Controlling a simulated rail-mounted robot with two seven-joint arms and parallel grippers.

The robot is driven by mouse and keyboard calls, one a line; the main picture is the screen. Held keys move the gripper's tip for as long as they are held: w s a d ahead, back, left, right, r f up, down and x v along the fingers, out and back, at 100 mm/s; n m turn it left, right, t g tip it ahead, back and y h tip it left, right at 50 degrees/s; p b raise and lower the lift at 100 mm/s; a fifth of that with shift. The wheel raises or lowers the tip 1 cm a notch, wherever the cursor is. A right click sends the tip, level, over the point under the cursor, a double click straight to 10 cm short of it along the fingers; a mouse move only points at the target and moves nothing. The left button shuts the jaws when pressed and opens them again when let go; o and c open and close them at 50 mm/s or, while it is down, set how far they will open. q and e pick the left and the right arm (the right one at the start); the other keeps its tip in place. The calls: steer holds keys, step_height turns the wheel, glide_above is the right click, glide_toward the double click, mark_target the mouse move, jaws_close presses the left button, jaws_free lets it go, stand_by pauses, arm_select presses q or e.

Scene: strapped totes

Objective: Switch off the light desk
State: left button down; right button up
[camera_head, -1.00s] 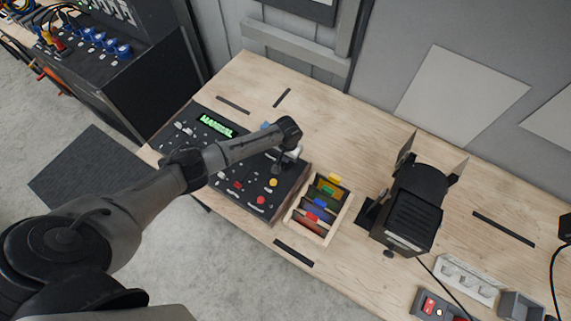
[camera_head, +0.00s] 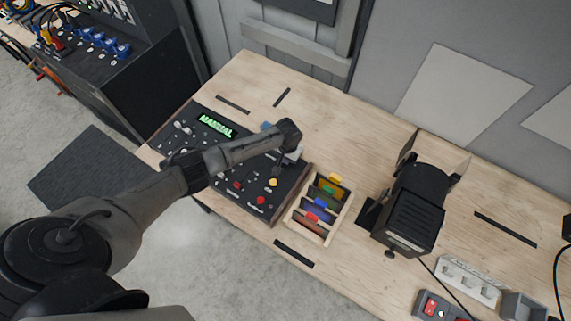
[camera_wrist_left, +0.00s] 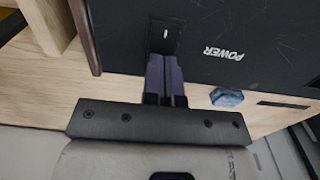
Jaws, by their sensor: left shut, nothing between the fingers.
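The light desk (camera_head: 247,190) is a dark sloped console with wooden ends, small sliders, coloured buttons and a green display (camera_head: 216,124) reading "MANUAL". My left gripper (camera_head: 278,171) is over its right end, and the arm hides part of the panel. In the left wrist view, the shut, empty fingers (camera_wrist_left: 166,78) reach to a black rocker switch (camera_wrist_left: 165,36) with a white mark, beside the word "POWER" (camera_wrist_left: 223,53). The fingertips overlap the switch's near edge; I cannot tell whether they press on it. My right gripper is not in view.
A wooden rack (camera_head: 319,208) of coloured cards stands just right of the desk. A black stage lamp (camera_head: 408,215) with flaps stands farther right. A small blue object (camera_wrist_left: 227,97) lies close behind the desk. The bench top behind the rack is clear.

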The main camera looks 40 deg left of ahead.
arm_select(q)
steer(key=shift+f+b, duration=0.3)
steer(key=shift+f, duration=0.2)
steer(key=shift+r, duration=0.1)
step_height(320, 180, up, 3)
steer(key=p, duration=0.3)
step_height(320, 180, up, 4)
steer(key=p, duration=0.4)
steer(key=shift+p, duration=0.35)
stand_by(0.5)
